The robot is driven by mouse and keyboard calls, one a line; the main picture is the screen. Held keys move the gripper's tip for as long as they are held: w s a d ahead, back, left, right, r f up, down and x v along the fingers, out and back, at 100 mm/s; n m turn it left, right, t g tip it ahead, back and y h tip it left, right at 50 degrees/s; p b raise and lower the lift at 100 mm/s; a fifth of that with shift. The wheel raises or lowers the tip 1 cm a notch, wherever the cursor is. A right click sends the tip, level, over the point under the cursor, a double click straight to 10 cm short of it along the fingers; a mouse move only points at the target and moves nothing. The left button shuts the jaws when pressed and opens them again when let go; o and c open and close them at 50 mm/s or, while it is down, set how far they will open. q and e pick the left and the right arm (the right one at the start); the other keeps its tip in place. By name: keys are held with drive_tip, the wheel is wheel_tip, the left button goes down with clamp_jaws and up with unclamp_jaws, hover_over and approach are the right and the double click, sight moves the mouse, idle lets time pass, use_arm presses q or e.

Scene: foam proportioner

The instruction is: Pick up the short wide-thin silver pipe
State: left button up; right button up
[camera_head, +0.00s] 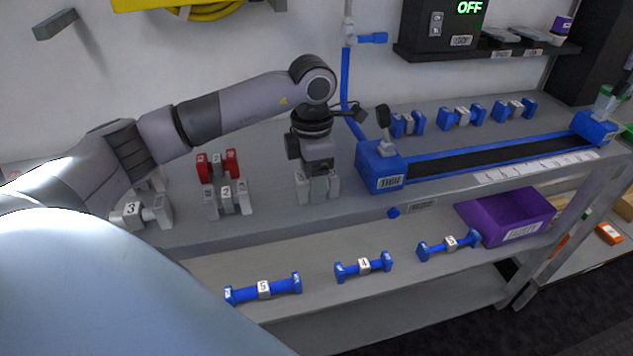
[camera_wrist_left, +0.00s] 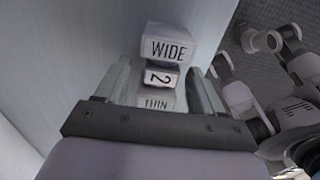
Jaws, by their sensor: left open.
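A short silver pipe (camera_wrist_left: 160,77) with a "WIDE" end, a "2" on its middle and a "THIN" end shows in the left wrist view. It lies between the fingers of my left gripper (camera_wrist_left: 166,88), with a finger on each side and gaps beside its middle. In the head view, my left gripper (camera_head: 318,190) points down over this pipe on the grey bench. The pipe's pale ends (camera_head: 303,188) show beside the fingers, and its middle is hidden behind them. My left gripper is open.
Another silver pipe marked 2 (camera_head: 227,198), a red pipe (camera_head: 217,164) and a silver pipe marked 3 (camera_head: 132,211) stand left of the gripper. A blue-ended conveyor (camera_head: 380,168) is close on the right. Blue pipes (camera_head: 264,289) and a purple bin (camera_head: 507,213) are on the lower shelf.

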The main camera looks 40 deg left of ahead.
use_arm(q)
drive_tip(key=c, duration=1.2)
drive_tip(key=shift+o, duration=0.2)
drive_tip(key=shift+r, duration=0.1)
